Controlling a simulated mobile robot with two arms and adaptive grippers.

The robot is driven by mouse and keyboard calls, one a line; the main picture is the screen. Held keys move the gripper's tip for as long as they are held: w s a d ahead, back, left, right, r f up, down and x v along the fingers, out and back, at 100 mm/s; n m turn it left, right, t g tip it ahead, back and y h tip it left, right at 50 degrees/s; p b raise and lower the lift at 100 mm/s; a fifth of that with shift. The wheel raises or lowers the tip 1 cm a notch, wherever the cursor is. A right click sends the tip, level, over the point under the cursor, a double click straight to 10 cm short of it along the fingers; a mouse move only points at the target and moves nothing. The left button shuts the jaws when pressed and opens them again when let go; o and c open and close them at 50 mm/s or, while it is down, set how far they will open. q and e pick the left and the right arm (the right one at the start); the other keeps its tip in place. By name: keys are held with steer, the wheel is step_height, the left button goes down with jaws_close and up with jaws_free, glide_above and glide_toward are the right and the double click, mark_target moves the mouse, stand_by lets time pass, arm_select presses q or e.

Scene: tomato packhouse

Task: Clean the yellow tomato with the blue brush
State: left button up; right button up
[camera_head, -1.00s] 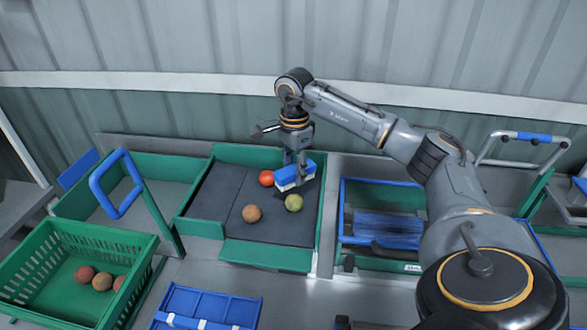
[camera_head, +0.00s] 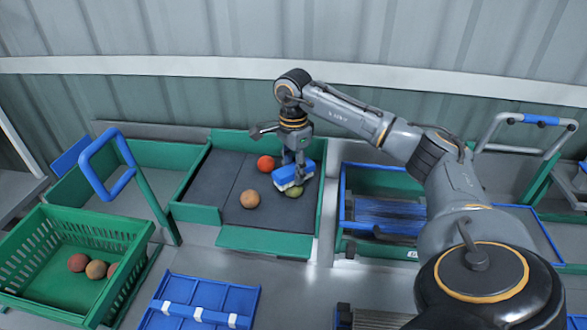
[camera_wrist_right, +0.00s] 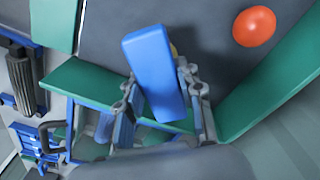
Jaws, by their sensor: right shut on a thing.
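My right gripper (camera_head: 301,166) is shut on the blue brush (camera_head: 288,178), which has a blue back and pale bristles. My left gripper is not in view.
A red tomato (camera_head: 265,163) and an orange-brown tomato (camera_head: 250,198) lie in the same tray. A green basket (camera_head: 118,236) at the left holds a few brownish tomatoes. A blue-rimmed bin (camera_head: 343,205) stands to the right. A blue handle (camera_head: 92,180) rises at the left.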

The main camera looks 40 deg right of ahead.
steer(key=shift+f, duration=0.4)
stand_by(0.4)
steer(key=shift+d, duration=0.25)
steer(key=shift+s+d+b, duration=0.1)
steer(key=shift+d+b, duration=0.2)
steer(key=shift+d, duration=0.55)
steer(key=shift+w+a+p, duration=0.15)
steer(key=shift+a+p, duration=0.1)
steer(key=shift+a, duration=0.85)
steer(key=shift+w+a+p, duration=0.15)
steer(key=shift+a+p, duration=0.1)
steer(key=shift+a, duration=0.85)
steer(key=shift+d, duration=0.15)
steer(key=shift+s+d+b, duration=0.15)
steer(key=shift+s+d, duration=0.05)
steer(key=shift+d, duration=0.85)
steer(key=shift+s+d+b, duration=0.15)
steer(key=shift+d, duration=0.85)
